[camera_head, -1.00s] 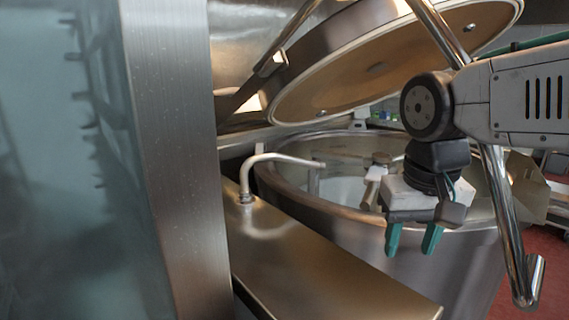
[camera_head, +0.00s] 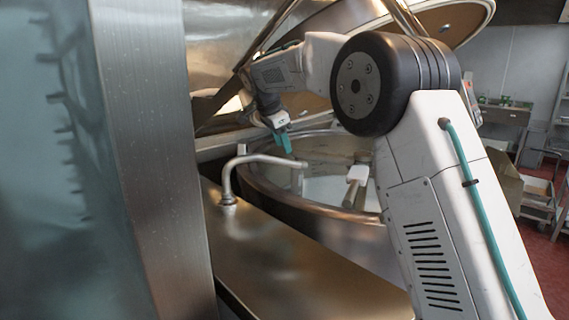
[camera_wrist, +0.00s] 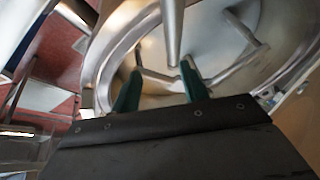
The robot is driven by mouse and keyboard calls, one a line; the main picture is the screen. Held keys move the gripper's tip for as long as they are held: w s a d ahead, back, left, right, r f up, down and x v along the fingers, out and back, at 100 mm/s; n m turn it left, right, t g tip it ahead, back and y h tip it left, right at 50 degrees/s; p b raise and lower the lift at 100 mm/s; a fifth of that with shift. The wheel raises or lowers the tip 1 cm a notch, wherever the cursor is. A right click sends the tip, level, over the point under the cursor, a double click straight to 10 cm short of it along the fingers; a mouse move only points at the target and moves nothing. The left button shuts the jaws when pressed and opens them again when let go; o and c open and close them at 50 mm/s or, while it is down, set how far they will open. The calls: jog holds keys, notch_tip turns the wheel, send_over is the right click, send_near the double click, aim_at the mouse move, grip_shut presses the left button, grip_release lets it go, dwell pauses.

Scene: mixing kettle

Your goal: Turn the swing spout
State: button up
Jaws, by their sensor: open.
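The swing spout (camera_head: 262,160) is a bent metal pipe rising from the steel ledge left of the kettle. Its outlet end hangs over the kettle's near-left rim. My gripper (camera_head: 286,144) is above and behind the spout, over the far-left part of the kettle (camera_head: 300,205), pointing down. In the wrist view its two green fingers (camera_wrist: 160,88) are apart with nothing held between them. A metal tube (camera_wrist: 173,30) shows beyond the fingers at the top of the wrist view; I cannot tell whether it is the spout.
The raised kettle lid (camera_head: 455,22) tilts above and behind my arm. A steel ledge (camera_head: 290,265) runs in front of the kettle. A tall steel post (camera_head: 150,150) stands at left. Inside the kettle are mixing arms (camera_wrist: 235,72). Red floor lies at right.

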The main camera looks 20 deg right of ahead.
aim_at(284, 162)
jog(key=shift+w+a+f+m, duration=0.2)
jog(key=shift+w+f, duration=0.15)
jog(key=shift+w, duration=0.25)
jog(key=shift+w+a+f+m, duration=0.1)
jog(key=shift+w+f+m, duration=0.15)
jog(key=shift+w, duration=0.35)
jog(key=shift+w+f, duration=0.1)
jog(key=shift+f, duration=0.2)
jog(key=x, duration=0.7)
jog(key=shift+w+d, duration=0.1)
grip_shut()
